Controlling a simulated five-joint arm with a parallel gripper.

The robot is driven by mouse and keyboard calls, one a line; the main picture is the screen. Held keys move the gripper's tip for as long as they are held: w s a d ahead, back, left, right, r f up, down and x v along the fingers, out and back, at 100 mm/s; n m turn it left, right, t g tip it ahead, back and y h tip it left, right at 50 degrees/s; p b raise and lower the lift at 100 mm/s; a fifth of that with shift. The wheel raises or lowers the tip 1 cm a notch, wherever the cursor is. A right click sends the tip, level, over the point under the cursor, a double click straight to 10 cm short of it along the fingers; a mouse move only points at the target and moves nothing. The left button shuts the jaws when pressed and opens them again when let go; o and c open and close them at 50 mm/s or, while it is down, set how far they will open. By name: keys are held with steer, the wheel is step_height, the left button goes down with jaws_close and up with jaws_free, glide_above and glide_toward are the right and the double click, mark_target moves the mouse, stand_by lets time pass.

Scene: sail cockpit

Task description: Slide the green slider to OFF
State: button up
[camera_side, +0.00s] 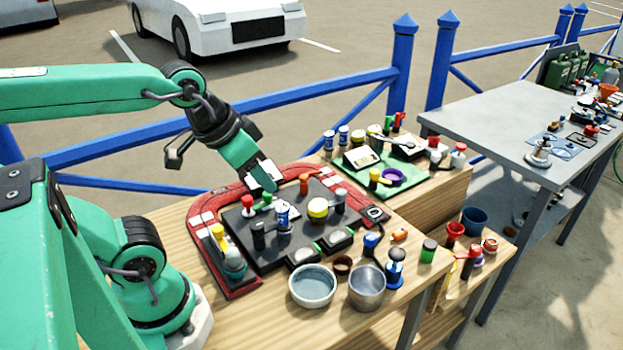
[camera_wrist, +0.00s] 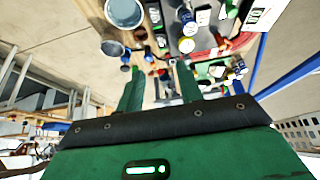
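The dark control panel (camera_side: 290,232) sits in a red frame (camera_side: 207,202) on the wooden bench. A small green knob (camera_side: 267,198) stands on its far left part, beside a red knob (camera_side: 247,204). Green strips also show on two dark boxes at the panel's front edge, so I cannot tell which green part is the slider. No OFF marking is legible. My gripper (camera_side: 266,184) hangs above the panel's far edge, pointing down. In the wrist view my gripper (camera_wrist: 160,82) has its two green fingers apart, with nothing held between them.
A blue-white can (camera_side: 282,215) and a yellow knob (camera_side: 318,209) stand on the panel. A white bowl (camera_side: 312,286) and a metal cup (camera_side: 367,288) stand in front. A green tray (camera_side: 380,180) with several items lies behind right. A blue fence (camera_side: 300,98) runs behind.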

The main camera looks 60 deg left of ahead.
steer(key=shift+o, duration=0.2)
steer(key=shift+o, duration=0.8)
steer(key=w+a+f+n+g, duration=0.2)
steer(key=w+a+f+n, duration=0.1)
steer(key=a, duration=0.3)
steer(key=w+a+f+n+g, duration=0.1)
steer(key=w+a+f+n, duration=0.2)
steer(key=a, duration=0.3)
steer(key=w+a+f+n+g, duration=0.2)
steer(key=w+a+f+n, duration=0.1)
steer(key=w+a+f, duration=0.1)
steer(key=shift+a+f+g, duration=0.15)
steer(key=shift+a+f, duration=0.15)
steer(key=shift+a, duration=0.35)
steer(key=shift+a+f+g, duration=0.15)
steer(key=shift+a+f, duration=0.15)
steer(key=shift+a, duration=0.35)
steer(key=shift+f, duration=0.15)
steer(key=shift+f, duration=3.75)
